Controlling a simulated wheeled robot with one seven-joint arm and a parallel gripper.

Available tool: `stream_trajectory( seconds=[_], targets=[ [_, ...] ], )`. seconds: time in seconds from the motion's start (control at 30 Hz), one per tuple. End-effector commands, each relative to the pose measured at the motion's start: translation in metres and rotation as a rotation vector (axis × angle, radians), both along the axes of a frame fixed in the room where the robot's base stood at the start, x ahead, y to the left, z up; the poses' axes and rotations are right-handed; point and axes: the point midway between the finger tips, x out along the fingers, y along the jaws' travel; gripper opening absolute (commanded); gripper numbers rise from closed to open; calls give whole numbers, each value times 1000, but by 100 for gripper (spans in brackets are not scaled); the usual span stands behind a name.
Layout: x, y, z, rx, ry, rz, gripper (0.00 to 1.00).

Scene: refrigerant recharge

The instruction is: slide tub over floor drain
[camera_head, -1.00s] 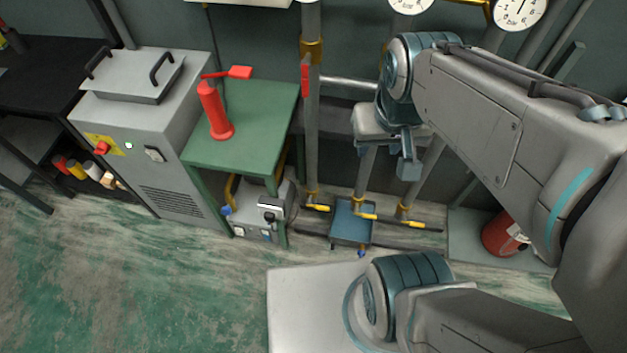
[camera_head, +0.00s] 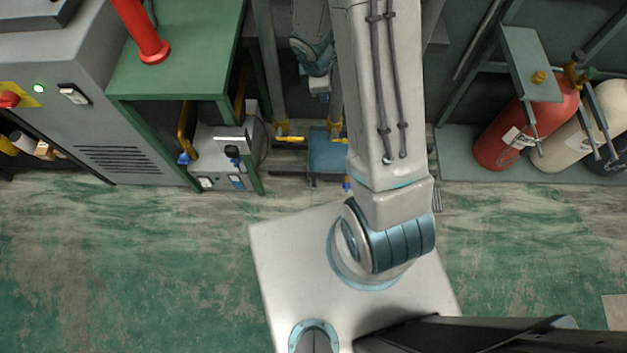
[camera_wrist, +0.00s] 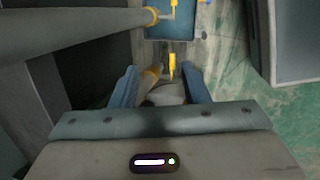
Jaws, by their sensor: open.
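The blue tub (camera_head: 328,153) sits low by the wall pipes, left of my forearm in the head view. In the wrist view the tub (camera_wrist: 171,27) shows at the top, beyond my fingertips. My gripper (camera_wrist: 163,78) is open, its two blue fingers spread, with nothing held. It points toward the tub and is apart from it. In the head view the gripper is mostly hidden by my arm. A dark slotted strip (camera_head: 437,197), likely the floor drain, shows just right of my arm; the rest of it is hidden.
A yellow valve handle (camera_wrist: 172,62) lies between my fingers and the tub in view. A thick pipe (camera_wrist: 75,28) runs along the left. A small machine (camera_head: 218,160) stands left of the tub under a green table (camera_head: 175,65). Gas cylinders (camera_head: 520,130) stand right. Open floor lies in front.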

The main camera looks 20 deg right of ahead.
Motion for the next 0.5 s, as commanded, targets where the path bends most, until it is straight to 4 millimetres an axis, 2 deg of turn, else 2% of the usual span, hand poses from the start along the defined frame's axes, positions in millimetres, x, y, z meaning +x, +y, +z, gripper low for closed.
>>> stream_trajectory(
  seconds=[0.03, 0.17, 0.2, 0.3, 0.4, 0.5],
  targets=[
    [1, 2, -47, -7, 33, 75, 41],
    [3, 8, -128, -10, 96, 290, 41],
    [1, 11, -154, -6, 117, 356, 41],
    [-6, 18, -215, 10, 164, 520, 41],
    [-18, 25, -268, 33, 207, 663, 41],
    [-29, 30, -308, 58, 238, 777, 41]
  ],
)
